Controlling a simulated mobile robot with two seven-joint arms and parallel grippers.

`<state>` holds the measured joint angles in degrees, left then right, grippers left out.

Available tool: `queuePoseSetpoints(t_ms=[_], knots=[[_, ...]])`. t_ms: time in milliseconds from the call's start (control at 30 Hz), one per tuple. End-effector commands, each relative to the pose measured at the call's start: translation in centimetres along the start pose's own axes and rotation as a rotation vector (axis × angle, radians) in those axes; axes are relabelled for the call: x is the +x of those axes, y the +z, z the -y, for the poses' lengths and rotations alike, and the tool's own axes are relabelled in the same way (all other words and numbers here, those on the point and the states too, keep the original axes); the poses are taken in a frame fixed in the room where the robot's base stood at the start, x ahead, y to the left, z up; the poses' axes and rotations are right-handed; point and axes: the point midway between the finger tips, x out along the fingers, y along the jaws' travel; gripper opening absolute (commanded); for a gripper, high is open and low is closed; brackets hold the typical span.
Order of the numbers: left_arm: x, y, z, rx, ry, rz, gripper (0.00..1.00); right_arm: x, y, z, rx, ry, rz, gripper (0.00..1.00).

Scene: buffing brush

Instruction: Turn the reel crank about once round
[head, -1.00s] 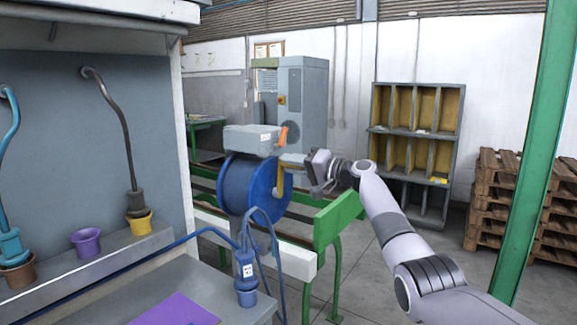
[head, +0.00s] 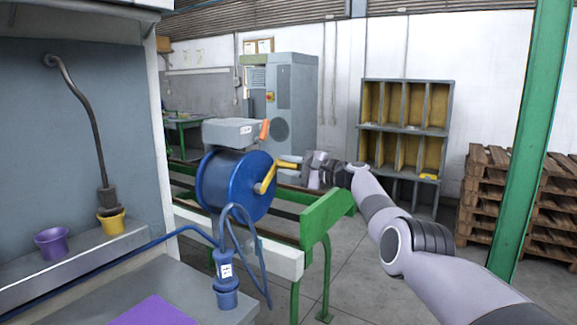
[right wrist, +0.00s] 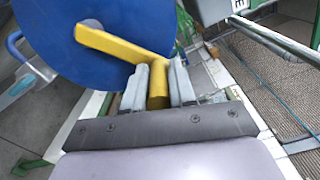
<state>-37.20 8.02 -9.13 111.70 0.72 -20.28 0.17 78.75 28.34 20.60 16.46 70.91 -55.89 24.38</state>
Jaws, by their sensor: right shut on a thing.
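The blue hose reel (head: 222,182) sits on a green-framed stand. Its yellow crank arm (head: 267,178) points up and to the right from the hub, and the handle sticks out to the right. My right gripper (head: 297,164) is at the handle, reaching in from the right. In the right wrist view, the fingers of my right gripper (right wrist: 160,85) are closed on both sides of the yellow crank handle (right wrist: 158,92). The crank arm (right wrist: 115,44) crosses the blue reel disc (right wrist: 70,60) there. My left gripper is not in view.
A blue nozzle (head: 226,275) stands on the grey bench at front left, by purple (head: 52,241) and yellow (head: 111,221) cups. Shelves (head: 405,125) and pallets (head: 500,205) stand behind right.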

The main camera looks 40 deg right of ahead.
Motion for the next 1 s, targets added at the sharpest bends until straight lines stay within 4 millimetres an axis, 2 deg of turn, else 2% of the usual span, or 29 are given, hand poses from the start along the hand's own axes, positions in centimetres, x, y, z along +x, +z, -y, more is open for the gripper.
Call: queuePoseSetpoints(t_ms=[200, 767, 800, 867, 1000], knots=[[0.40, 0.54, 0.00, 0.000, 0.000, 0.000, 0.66, -0.11, -0.36, -0.66, -0.007, 0.000, -0.006, 0.00], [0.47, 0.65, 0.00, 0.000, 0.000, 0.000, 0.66, -0.11, -0.43, -0.95, -0.009, 0.003, -0.007, 0.00], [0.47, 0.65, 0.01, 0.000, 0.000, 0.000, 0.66, -0.11, -0.43, -0.96, -0.009, 0.003, -0.007, 0.32], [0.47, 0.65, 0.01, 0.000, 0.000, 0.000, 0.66, -0.11, -0.41, -0.94, -0.009, 0.003, -0.007, 0.51], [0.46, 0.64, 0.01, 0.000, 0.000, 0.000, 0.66, -0.08, -0.34, -0.87, -0.008, 0.002, -0.005, 0.51]])
